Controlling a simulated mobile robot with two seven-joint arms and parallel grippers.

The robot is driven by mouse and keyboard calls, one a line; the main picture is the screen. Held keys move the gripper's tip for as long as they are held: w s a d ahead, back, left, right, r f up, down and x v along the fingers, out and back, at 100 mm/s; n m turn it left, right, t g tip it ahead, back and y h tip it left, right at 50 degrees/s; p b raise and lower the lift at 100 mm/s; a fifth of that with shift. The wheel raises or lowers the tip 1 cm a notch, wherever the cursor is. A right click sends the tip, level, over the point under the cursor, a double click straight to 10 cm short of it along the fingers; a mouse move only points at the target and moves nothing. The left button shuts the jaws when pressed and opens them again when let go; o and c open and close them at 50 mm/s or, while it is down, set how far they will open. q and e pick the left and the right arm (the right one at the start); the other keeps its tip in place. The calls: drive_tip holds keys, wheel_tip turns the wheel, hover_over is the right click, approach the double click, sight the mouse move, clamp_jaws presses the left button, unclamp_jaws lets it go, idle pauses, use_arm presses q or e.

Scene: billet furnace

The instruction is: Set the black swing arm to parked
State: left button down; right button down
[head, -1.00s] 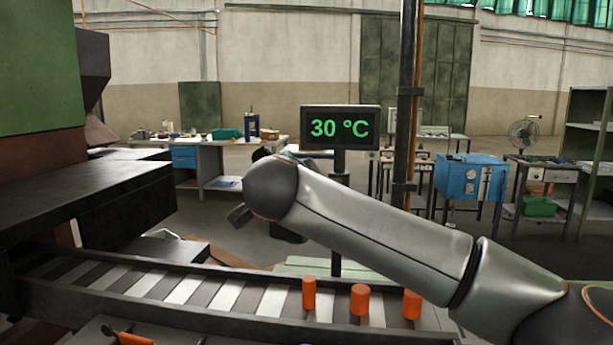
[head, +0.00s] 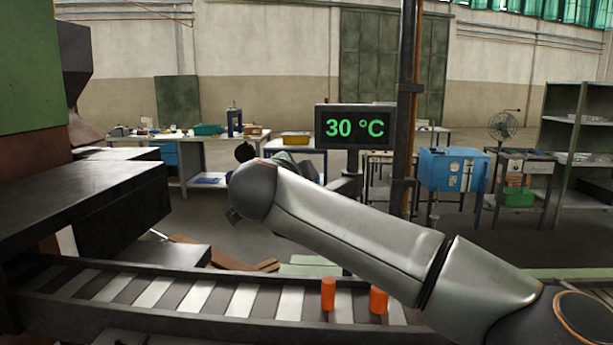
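I cannot make out the black swing arm for certain. A small dark round shape (head: 245,152) shows just above the rounded joint of my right arm, and I cannot tell what it belongs to. My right arm comes in from the lower right and crosses the middle of the view, covering what lies behind it. I cannot make out its gripper fingers. My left arm and gripper are not in view.
A roller conveyor (head: 180,294) runs across the front, with two orange cylinders (head: 328,293) (head: 378,300) on it. The dark furnace structure (head: 85,195) fills the left. A display (head: 354,127) reading 30 °C stands on a post beside a tall column (head: 404,110).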

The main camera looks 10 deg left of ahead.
drive_tip(key=shift+a+r, duration=0.15)
drive_tip(key=shift+a, duration=0.05)
idle(0.5)
drive_tip(key=c, duration=1.2)
unclamp_jaws()
drive_tip(key=shift+o, duration=0.2)
drive_tip(key=shift+s+b, duration=0.4)
drive_tip(key=shift+s, duration=0.1)
drive_tip(key=b+v, duration=0.3)
drive_tip(key=v, duration=0.8)
drive_tip(key=shift+s, duration=0.2)
drive_tip(key=shift+r, duration=0.1)
